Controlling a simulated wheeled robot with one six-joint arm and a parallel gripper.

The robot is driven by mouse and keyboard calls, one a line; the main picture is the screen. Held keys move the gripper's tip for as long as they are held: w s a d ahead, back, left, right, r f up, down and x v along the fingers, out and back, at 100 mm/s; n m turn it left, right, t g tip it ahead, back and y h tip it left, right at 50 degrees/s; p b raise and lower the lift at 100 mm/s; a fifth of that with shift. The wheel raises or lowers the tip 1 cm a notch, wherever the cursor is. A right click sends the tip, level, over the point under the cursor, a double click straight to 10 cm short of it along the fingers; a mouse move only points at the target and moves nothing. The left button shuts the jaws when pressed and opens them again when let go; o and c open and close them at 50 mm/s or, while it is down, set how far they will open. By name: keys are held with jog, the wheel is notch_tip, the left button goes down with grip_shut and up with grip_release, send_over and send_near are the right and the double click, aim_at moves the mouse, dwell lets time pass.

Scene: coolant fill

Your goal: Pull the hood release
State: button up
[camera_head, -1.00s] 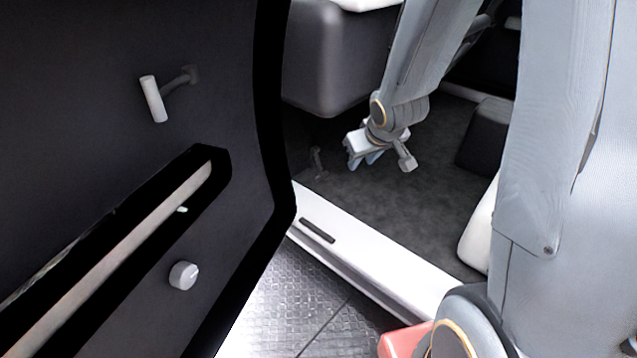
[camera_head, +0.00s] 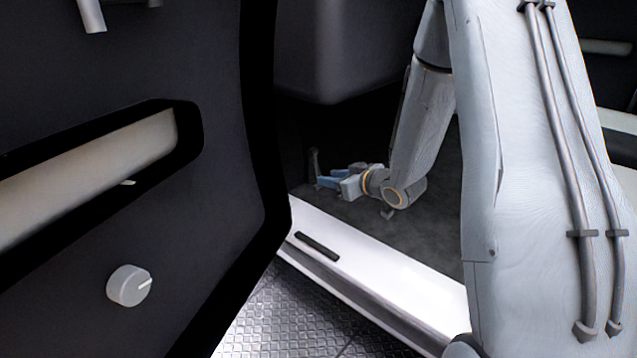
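The hood release (camera_head: 314,162) is a small dark lever low in the footwell, left of centre, just past the door's edge. It stands upright against the dark side panel. My gripper (camera_head: 325,178) is in the footwell and points left, with its blue fingertips right at the lever's lower part. The fingertips overlap or nearly touch the lever in the picture. I cannot tell whether they are around it or beside it, nor how wide the fingers are apart.
The open door (camera_head: 225,185) fills the left side, with a round knob (camera_head: 130,286) and a pull recess. The white door sill (camera_head: 375,272) runs below my gripper. The dark dashboard underside (camera_head: 340,50) hangs above. Dark carpet (camera_head: 425,235) lies clear under my arm.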

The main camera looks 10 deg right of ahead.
aim_at(317, 169)
jog(key=b+x, duration=0.2)
jog(key=x, duration=0.5)
grip_shut()
